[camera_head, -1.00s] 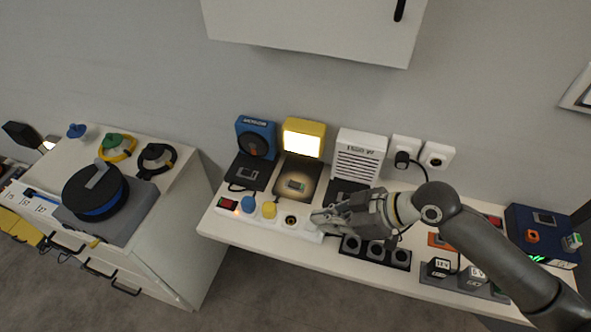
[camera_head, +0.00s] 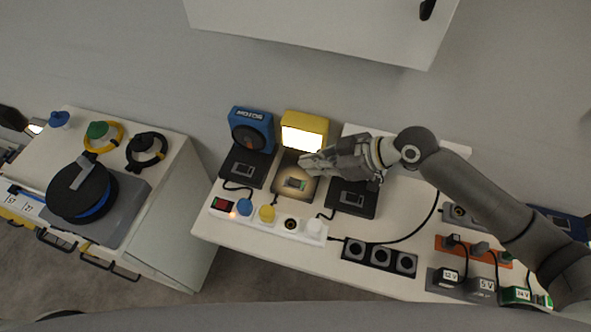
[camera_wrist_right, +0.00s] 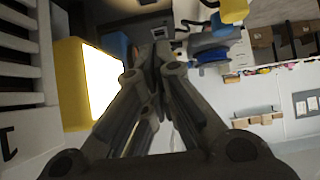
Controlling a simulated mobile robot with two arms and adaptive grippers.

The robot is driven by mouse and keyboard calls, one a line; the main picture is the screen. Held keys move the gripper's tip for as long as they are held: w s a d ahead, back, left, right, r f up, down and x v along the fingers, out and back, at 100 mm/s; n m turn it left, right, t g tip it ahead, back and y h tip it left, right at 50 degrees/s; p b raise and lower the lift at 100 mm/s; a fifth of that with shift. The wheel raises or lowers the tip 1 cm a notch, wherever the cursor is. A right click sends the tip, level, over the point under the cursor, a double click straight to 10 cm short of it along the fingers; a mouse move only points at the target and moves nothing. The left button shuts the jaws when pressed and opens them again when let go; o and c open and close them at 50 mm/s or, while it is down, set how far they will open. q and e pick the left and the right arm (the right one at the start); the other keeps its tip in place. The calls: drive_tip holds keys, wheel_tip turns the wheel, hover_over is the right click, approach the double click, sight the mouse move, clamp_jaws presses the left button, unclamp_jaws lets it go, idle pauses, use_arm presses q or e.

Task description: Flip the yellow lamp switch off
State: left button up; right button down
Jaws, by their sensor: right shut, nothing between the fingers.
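The yellow lamp (camera_head: 304,130) stands against the wall at the back of the white table, and its panel is lit. It also shows at the left of the right wrist view (camera_wrist_right: 72,85). My left gripper is not in view.
A blue motor unit (camera_head: 251,130) stands left of the lamp. A white power strip (camera_head: 265,222) with coloured plugs lies in front. Black sockets (camera_head: 380,257) and supply boxes are to the right. A cabinet hangs above.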

sight(293, 183)
drive_tip(key=p+x, duration=0.1)
drive_tip(key=x, duration=0.4)
drive_tip(key=shift+w+a+f, duration=0.15)
drive_tip(key=shift+w+f, duration=0.05)
wheel_tip(293, 183, down, 3)
drive_tip(key=shift+r+p, duration=0.1)
drive_tip(key=shift+p, duration=0.2)
drive_tip(key=shift+f, duration=0.4)
drive_tip(key=shift+a+r+p, duration=0.1)
drive_tip(key=shift+a+p, duration=0.1)
drive_tip(key=shift+p, duration=0.3)
drive_tip(key=shift+a+h+p, duration=0.15)
drive_tip(key=shift+h+p, duration=0.45)
drive_tip(key=shift+p, duration=0.15)
drive_tip(key=shift+a+f+b, duration=0.15)
drive_tip(key=shift+f+b, duration=0.25)
drive_tip(key=shift+f, duration=0.25)
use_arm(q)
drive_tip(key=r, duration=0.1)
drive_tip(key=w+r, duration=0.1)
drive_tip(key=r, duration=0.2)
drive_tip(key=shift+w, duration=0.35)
